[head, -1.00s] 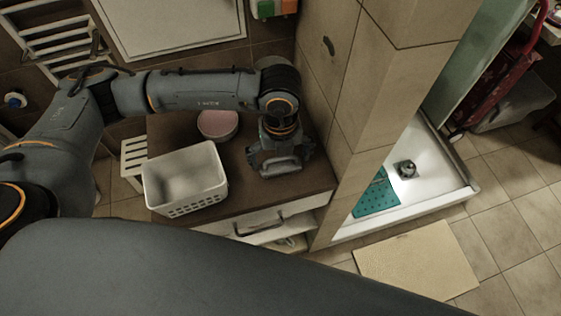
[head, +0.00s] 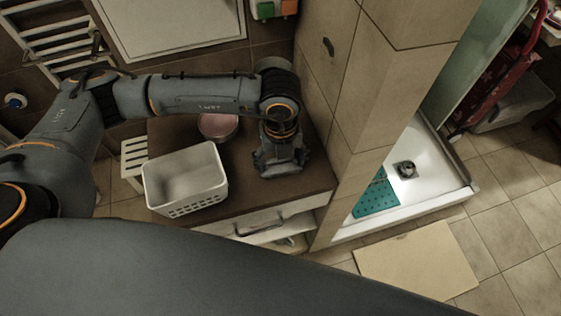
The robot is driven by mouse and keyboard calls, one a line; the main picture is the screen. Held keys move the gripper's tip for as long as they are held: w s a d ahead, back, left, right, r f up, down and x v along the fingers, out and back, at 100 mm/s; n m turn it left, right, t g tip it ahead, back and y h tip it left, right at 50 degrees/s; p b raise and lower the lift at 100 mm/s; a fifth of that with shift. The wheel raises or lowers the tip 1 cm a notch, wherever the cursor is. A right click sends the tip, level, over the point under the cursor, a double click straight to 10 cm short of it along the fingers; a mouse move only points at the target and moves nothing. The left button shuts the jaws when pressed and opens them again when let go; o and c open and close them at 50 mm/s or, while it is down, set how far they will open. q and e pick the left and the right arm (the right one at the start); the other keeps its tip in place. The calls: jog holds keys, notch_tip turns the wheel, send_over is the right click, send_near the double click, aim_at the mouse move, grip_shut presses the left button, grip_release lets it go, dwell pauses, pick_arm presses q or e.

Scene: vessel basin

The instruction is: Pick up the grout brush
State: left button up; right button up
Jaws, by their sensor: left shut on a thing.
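My left gripper (head: 281,168) points down over the right part of the brown cabinet top (head: 250,196), close to the tiled pillar. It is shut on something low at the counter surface. The held thing is hidden under the gripper body, so I cannot make out the grout brush itself. My right gripper is not in view.
A white perforated basket (head: 185,181) stands on the cabinet to the left of the gripper. A pink round container (head: 217,126) sits behind it. The tiled pillar (head: 352,90) rises close on the right. A shower tray (head: 432,172) with a teal mat (head: 376,199) lies beyond.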

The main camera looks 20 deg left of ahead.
pick_arm(q)
jog(key=shift+s+f, duration=0.1)
jog(key=shift+s, duration=0.05)
jog(key=shift+r+b, duration=0.25)
jog(key=shift+b, duration=0.05)
notch_tip(320, 180, up, 3)
jog(key=shift+f+b, duration=0.2)
jog(key=shift+b, duration=0.4)
jog(key=s+d+r+b, duration=0.1)
jog(key=s+r+b, duration=0.5)
jog(key=s+r, duration=0.4)
jog(key=s, duration=0.3)
jog(key=shift+s, duration=0.35)
